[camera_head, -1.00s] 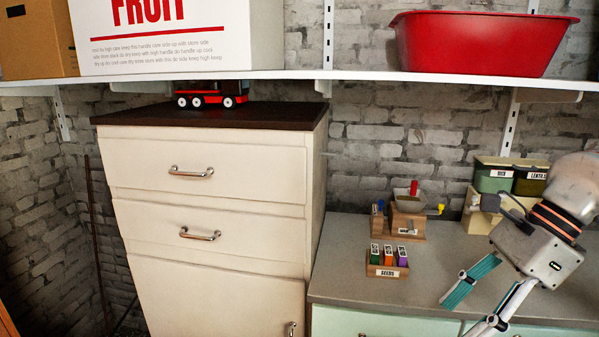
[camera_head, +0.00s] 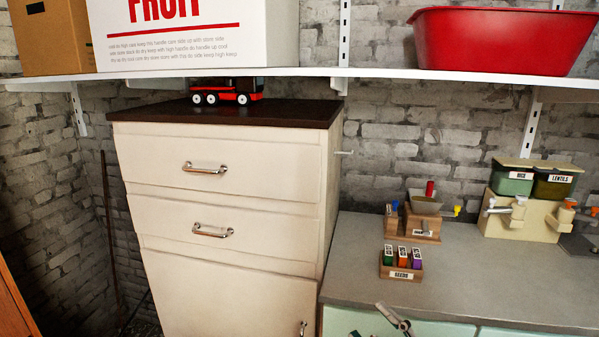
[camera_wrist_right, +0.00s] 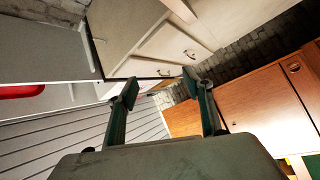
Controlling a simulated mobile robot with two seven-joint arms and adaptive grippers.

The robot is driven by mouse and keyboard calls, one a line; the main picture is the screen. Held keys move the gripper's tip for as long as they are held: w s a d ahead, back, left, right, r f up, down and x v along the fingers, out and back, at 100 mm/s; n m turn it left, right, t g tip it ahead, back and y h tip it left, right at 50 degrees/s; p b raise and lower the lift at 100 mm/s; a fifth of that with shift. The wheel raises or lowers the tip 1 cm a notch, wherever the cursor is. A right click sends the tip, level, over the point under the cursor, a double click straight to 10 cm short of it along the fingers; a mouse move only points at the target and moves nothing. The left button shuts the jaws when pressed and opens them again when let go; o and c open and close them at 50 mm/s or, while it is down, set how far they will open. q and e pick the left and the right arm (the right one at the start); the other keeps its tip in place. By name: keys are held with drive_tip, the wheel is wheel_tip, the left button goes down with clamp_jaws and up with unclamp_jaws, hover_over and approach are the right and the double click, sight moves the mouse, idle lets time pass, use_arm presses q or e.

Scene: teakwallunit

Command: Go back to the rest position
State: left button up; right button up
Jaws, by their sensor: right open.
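My right gripper (camera_head: 367,319) shows only by its fingertips at the bottom edge of the head view, in front of the pale green cabinet below the grey counter. In the right wrist view the gripper (camera_wrist_right: 160,85) has its two fingers spread apart with nothing between them. The rest of my right arm is out of the head view. My left gripper is in neither view.
A cream drawer cabinet (camera_head: 225,195) stands left of the grey counter (camera_head: 450,265). The counter holds a seeds box (camera_head: 401,272), a grinder (camera_head: 424,218) and a dispenser (camera_head: 518,213). A white shelf (camera_head: 390,74) with a red tub (camera_head: 490,40) runs above.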

drive_tip(key=s+d+f+m+g+h, duration=0.1)
drive_tip(key=s+d+f+m+h, duration=0.15)
drive_tip(key=f, duration=0.35)
drive_tip(key=s+d+f+m+h, duration=0.1)
drive_tip(key=f+m+h, duration=0.25)
drive_tip(key=f, duration=0.25)
drive_tip(key=s+d+f+m+g+h, duration=0.1)
drive_tip(key=f+m+h, duration=0.1)
drive_tip(key=f+m, duration=0.3)
drive_tip(key=s+d+f+m+g+h, duration=0.1)
drive_tip(key=s+f+m+g+h, duration=0.1)
drive_tip(key=s+f, duration=0.9)
wheel_tip(320, 180, down, 3)
drive_tip(key=shift+r+m+g, duration=0.15)
drive_tip(key=shift+m+g, duration=0.75)
drive_tip(key=shift+g, duration=0.2)
